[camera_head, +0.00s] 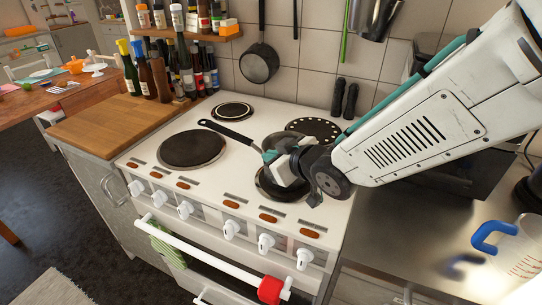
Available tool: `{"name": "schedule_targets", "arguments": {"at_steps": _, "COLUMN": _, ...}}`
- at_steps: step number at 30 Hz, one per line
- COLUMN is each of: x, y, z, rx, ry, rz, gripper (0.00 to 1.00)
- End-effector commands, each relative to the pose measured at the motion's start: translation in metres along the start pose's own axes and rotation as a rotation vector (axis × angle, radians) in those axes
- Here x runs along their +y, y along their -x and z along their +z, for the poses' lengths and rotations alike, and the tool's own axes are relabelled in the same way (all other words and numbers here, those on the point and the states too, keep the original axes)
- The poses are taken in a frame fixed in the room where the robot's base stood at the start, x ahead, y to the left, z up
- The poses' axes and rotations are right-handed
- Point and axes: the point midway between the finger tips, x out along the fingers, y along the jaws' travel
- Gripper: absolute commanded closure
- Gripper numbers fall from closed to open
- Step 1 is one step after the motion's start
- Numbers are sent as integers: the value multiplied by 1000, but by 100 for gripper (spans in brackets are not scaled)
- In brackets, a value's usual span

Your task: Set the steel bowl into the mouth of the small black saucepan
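A black-handled pan stands on the cooker top, its handle (228,133) pointing up and to the left. Its body is mostly hidden behind my gripper (284,168), so I cannot confirm it is the small black saucepan. A grey, rounded metallic edge (277,141) shows just above my gripper. It may be the steel bowl or part of the pan; I cannot tell which. My gripper is low over the front right of the cooker, beside the pan handle's inner end. Its fingertips are partly hidden, and I cannot see whether it holds anything.
A dark round plate (283,190) lies under my gripper. Other hotplates are at front left (193,149), back left (233,110) and back right (314,128). A dark pan (259,64) hangs on the wall. Bottles (160,78) crowd the wooden board (120,122). A blue-handled jug (515,245) stands right.

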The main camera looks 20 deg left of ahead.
Motion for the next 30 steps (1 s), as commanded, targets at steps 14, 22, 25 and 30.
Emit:
{"name": "schedule_targets", "arguments": {"at_steps": 14, "x": -2, "y": -1, "z": -1, "rx": 1, "ry": 1, "rz": -3, "gripper": 74}}
{"name": "schedule_targets", "arguments": {"at_steps": 22, "x": -1, "y": 31, "z": -2, "rx": 3, "ry": 2, "rz": -1, "gripper": 74}}
{"name": "schedule_targets", "arguments": {"at_steps": 25, "x": -1, "y": 52, "z": -2, "rx": 5, "ry": 2, "rz": 0, "gripper": 74}}
{"name": "schedule_targets", "arguments": {"at_steps": 30, "x": -1, "y": 86, "z": -2, "rx": 4, "ry": 2, "rz": 0, "gripper": 74}}
